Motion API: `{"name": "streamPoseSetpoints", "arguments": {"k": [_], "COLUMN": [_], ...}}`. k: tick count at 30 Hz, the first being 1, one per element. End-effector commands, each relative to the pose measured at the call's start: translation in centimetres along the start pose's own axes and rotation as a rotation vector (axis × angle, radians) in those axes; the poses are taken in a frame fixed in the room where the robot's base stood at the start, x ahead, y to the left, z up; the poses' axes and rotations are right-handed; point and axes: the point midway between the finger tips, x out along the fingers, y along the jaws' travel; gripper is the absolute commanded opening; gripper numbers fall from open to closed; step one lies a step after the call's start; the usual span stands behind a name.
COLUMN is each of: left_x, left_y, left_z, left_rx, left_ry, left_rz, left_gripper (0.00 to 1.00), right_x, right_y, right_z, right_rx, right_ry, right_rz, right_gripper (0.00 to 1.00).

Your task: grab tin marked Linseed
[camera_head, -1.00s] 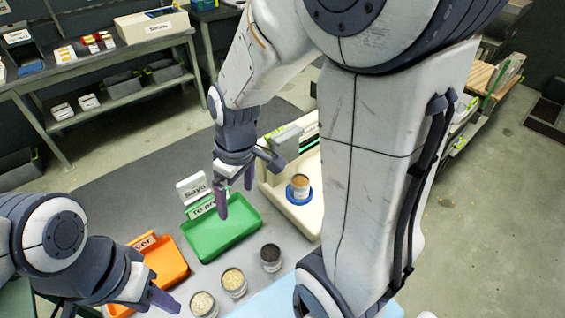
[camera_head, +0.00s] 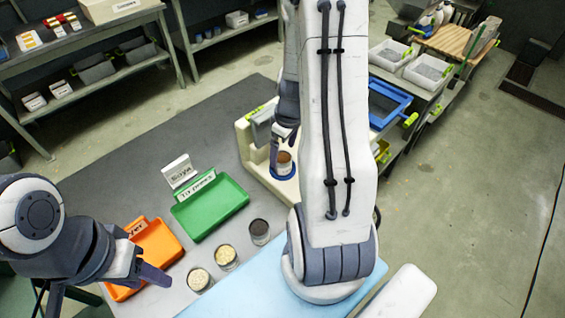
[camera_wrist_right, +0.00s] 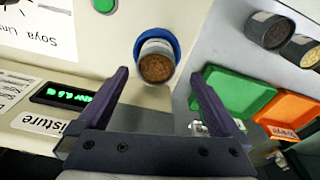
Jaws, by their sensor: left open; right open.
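A tin of brown seeds (camera_head: 284,162) stands in a blue ring on the cream meter (camera_head: 262,172). In the right wrist view this tin (camera_wrist_right: 157,67) lies ahead, between the spread fingers of my right gripper (camera_wrist_right: 160,74). In the head view my right gripper (camera_head: 284,146) is just above the tin, partly hidden by my arm; it is open and not visibly holding it. Three more tins stand on the bench: dark seeds (camera_head: 259,230), yellowish (camera_head: 226,256), pale (camera_head: 199,279). No tin label is readable as Linseed. My left gripper (camera_head: 105,287) is open and empty by the orange tray.
A light blue mat (camera_head: 245,298) lies at the front. A blue frame (camera_head: 388,103) stands behind my right arm.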

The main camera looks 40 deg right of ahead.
Motion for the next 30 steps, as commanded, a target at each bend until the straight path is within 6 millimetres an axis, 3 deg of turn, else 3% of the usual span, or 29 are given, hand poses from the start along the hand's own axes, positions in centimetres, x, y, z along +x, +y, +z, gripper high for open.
{"name": "streamPoseSetpoints", "arguments": {"k": [9,18,19,24,26,30], "left_x": [-0.1,0.0,0.0,0.0,0.0,-0.1], "left_y": [0.0,0.0,0.0,0.0,0.0,0.0], "left_z": [0.0,0.0,0.0,0.0,0.0,0.0], "left_rx": [0.0,0.0,0.0,0.0,0.0,0.0], "left_ry": [0.0,0.0,0.0,0.0,0.0,0.0], "left_rz": [0.0,0.0,0.0,0.0,0.0,0.0], "left_gripper": [0.5,0.5,0.5,0.5,0.5,0.5], "right_x": [4.3,4.8,4.8,4.8,4.8,4.7], "right_y": [0.5,0.6,0.6,0.6,0.6,0.6], "right_z": [0.1,0.0,0.0,0.0,0.0,0.0], "right_rx": [0.001,0.001,0.001,0.001,0.001,0.001], "right_ry": [-0.002,0.0,0.0,0.0,0.0,0.0], "right_rz": [-0.004,0.0,0.0,0.0,0.0,0.0], "right_gripper": [1.0,1.0,0.96,0.31,0.1,0.1]}}
